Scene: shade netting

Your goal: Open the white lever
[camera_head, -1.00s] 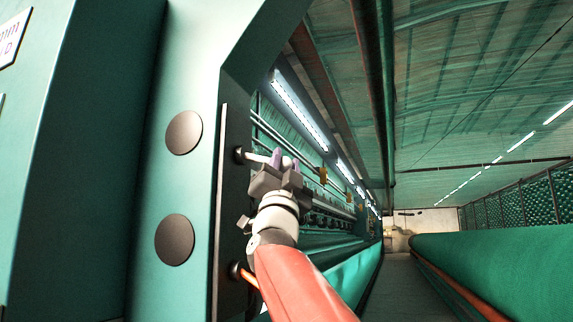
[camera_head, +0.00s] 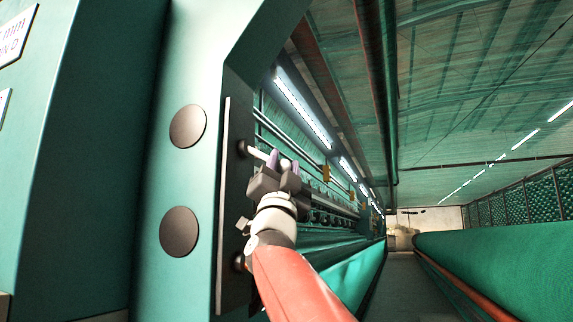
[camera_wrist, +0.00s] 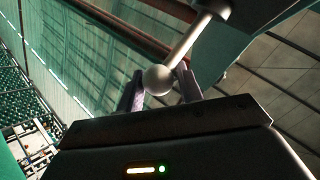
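The white lever (camera_head: 257,153) is a pale rod with a ball end. It sticks out rightward from a dark round pivot on the black strip of the green machine frame. In the wrist view, the lever (camera_wrist: 195,42) runs from the upper right down to its ball, which sits between my two purple fingertips. My gripper (camera_head: 282,166) is at the ball end in the head view. In the wrist view, my gripper (camera_wrist: 160,84) has its fingers apart, one on each side of the ball. The gaps look very small, and firm contact cannot be made out.
The green machine frame (camera_head: 190,60) with two dark round discs stands left of my arm. A second dark pivot (camera_head: 239,262) is low on the black strip, partly behind my arm. An aisle (camera_head: 398,285) runs beside a green netting roll (camera_head: 500,265) at right.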

